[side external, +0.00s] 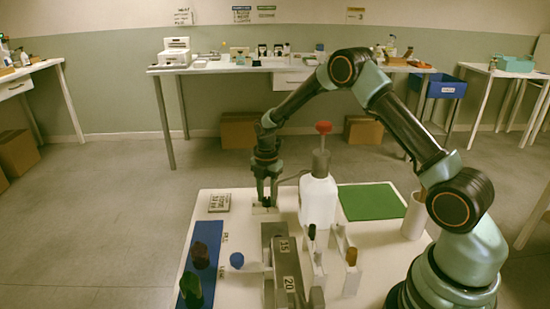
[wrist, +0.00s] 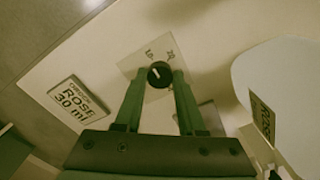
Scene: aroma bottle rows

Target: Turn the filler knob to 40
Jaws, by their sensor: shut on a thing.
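The filler knob (wrist: 159,74) is a small round black knob with a light pointer mark toward the upper left. It sits on a pale dial plate (wrist: 132,64) whose numbers are too blurred to read surely. My gripper (wrist: 158,78) has one finger on each side of the knob and is shut on it. In the side view my gripper (side external: 266,204) points down at the table's back, left of a white bottle with a red top (side external: 318,198). The knob is mostly hidden there.
A card reading ROSE 30 ml (wrist: 72,99) lies left of the dial. A grey block (side external: 285,265) with labels 15 and 20 stands in front. Dark bottles (side external: 190,289) stand on a blue mat (side external: 208,234). A blue cap (side external: 237,260) is beside it. A green mat (side external: 368,202) lies right.

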